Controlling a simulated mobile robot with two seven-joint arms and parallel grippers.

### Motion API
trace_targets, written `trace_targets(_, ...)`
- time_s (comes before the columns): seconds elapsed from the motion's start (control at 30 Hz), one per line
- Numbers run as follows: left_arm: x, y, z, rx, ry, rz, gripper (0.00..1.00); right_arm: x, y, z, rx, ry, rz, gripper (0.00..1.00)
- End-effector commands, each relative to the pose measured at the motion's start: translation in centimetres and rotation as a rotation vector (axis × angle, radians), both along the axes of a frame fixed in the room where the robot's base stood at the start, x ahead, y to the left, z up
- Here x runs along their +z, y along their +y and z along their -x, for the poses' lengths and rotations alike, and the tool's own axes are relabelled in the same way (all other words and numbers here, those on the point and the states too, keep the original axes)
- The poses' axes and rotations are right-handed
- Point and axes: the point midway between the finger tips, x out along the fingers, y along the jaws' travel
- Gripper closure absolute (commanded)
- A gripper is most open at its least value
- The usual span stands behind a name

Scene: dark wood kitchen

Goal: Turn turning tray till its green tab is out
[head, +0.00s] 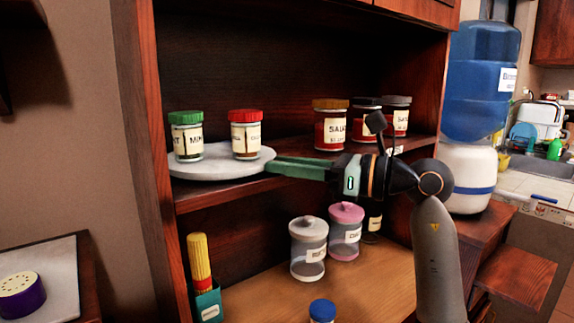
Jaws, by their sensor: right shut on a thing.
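The turning tray (222,165) is a round, pale grey disc on the upper shelf, at the left. A green-lidded jar (187,137) and a red-lidded jar (246,135) stand upright on it. My right gripper (282,166) reaches in from the right, just above the shelf's front edge, and is shut at the tray's right rim. Green lengths run from the gripper body to the rim; I cannot tell clearly where the green tab ends and the fingers begin. My left gripper is out of view.
Several spice jars (330,124) stand right of the tray, behind my right wrist. The lower shelf (268,279) holds lidded jars (308,248) and a blue-lidded jar (322,311). The cabinet's left side panel (142,150) stands close to the tray.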

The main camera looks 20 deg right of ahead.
Motion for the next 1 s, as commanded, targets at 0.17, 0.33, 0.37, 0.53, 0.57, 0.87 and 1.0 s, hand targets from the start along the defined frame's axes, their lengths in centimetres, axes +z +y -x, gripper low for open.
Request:
trace_targets(0.17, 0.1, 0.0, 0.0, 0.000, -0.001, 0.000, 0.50, 0.0, 0.0, -0.1, 0.005, 0.002, 0.002, 1.00)
trace_targets(0.33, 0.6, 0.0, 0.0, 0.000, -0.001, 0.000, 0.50, 0.0, -0.3, -0.7, 0.060, 0.006, 0.011, 1.00)
trace_targets(0.37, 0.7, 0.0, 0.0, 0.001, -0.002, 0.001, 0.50, -0.1, -0.4, -0.9, 0.076, 0.007, 0.012, 1.00)
trace_targets(0.53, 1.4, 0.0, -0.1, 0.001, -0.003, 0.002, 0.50, 0.0, -1.1, -1.9, 0.168, 0.011, 0.009, 1.00)
trace_targets(0.57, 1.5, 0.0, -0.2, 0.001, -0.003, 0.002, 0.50, 0.0, -1.1, -2.0, 0.183, 0.010, 0.009, 1.00)
trace_targets(0.87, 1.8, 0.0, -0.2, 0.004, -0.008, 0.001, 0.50, -0.1, -1.7, -2.8, 0.263, 0.006, 0.002, 1.00)
trace_targets(1.0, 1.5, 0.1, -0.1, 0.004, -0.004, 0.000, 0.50, -0.2, -1.7, -2.8, 0.266, 0.003, 0.001, 1.00)
